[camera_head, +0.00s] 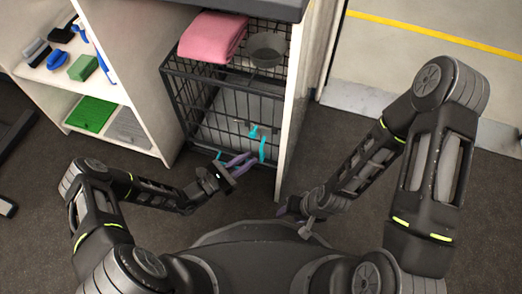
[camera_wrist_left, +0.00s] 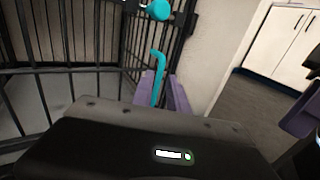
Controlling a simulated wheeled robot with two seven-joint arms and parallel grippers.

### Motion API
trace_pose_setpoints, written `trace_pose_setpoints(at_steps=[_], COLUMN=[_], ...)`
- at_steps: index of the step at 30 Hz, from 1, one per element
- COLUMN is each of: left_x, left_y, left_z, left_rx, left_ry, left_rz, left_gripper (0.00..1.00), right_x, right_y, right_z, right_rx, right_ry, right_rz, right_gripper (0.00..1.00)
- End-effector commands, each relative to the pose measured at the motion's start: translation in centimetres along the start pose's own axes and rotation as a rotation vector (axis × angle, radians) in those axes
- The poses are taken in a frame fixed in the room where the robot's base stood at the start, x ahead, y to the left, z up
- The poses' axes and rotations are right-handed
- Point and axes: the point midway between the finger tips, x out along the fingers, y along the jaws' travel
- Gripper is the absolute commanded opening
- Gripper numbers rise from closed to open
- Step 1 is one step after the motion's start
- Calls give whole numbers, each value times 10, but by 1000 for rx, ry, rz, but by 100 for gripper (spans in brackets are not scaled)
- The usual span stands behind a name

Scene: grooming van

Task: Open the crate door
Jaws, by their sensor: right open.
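The black wire crate (camera_head: 190,112) stands inside a cabinet bay, its barred front facing me. The door looks closed. Teal fittings (camera_head: 263,149) sit at its lower right, and a teal knob (camera_wrist_left: 158,10) and teal hooked rod (camera_wrist_left: 157,75) show in the left wrist view. My left gripper (camera_head: 243,163), with purple fingers, is low in front of the door, its tips close to the teal rod. I cannot tell whether they touch it or how far they are apart. My right gripper (camera_head: 290,207) is open, low and right of the crate, partly hidden by its arm.
A pink towel (camera_head: 212,36) and grey bowl (camera_head: 267,49) rest on the crate. White cabinet panels flank it, the right one (camera_head: 298,90) close to the door's edge. Shelves on the left hold brushes and a green mat (camera_head: 90,114). Dark floor is clear in front.

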Motion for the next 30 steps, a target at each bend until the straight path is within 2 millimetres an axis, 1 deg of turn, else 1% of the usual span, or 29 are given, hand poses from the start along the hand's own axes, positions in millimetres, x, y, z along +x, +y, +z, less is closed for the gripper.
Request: trace_pose_setpoints(at_steps=[1, 6, 9, 12, 15, 22, 29, 30], left_x=[8, 35, 49, 57, 61, 61, 61, 61], left_y=[-1, -2, -1, -1, -1, -1, -1, -1], left_z=[-2, -3, -3, -2, -1, -1, -1, -1], left_rx=[0, -1, 0, -1, -1, -1, -1, -1], left_ry=[0, 0, -1, 1, 2, 2, 2, 2], left_rz=[-2, -4, -3, -1, -1, -1, -1, -1], left_gripper=[20, 20, 20, 20, 20, 20, 1, 0], right_x=[4, 13, 17, 19, 20, 19, 19, 19], right_y=[1, 4, 5, 6, 6, 6, 6, 6], right_z=[0, -1, -1, -2, -2, -2, -2, -2], right_rx=[0, 1, 1, 1, 1, 1, 1, 1], right_ry=[1, 5, 7, 9, 10, 10, 10, 10], right_rz=[0, 0, 0, 0, 0, 0, 0, 0], right_gripper=[45, 45, 45, 45, 45, 45, 45, 45])
